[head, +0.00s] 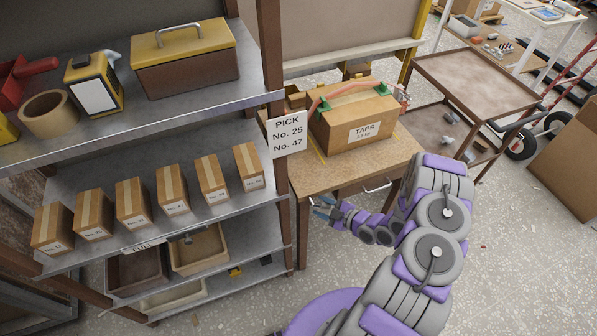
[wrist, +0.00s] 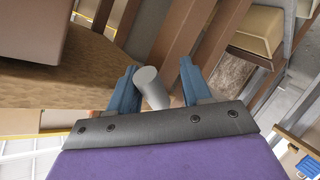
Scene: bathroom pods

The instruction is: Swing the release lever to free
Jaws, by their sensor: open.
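A taped cardboard box marked TAPS (head: 345,130) sits on the wooden table (head: 385,160). A salmon-coloured strap (head: 350,90) runs over its top with green pieces at the edges. A small metal fitting with a reddish part (head: 404,97) is at the box's right end; it may be the release lever, but it is too small to tell its position. My gripper (head: 322,207) is open, below and left of the box, by the table's front left corner. In the wrist view, a grey cylinder (wrist: 152,88) shows between the open fingers (wrist: 160,88); I cannot tell what it belongs to.
A metal shelf rack (head: 190,120) with small boxes, bins and a toolbox stands close on the left. A PICK sign (head: 287,135) hangs on its post. A drawer handle (head: 378,186) sticks out of the table front. A brown cart (head: 470,85) stands behind right.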

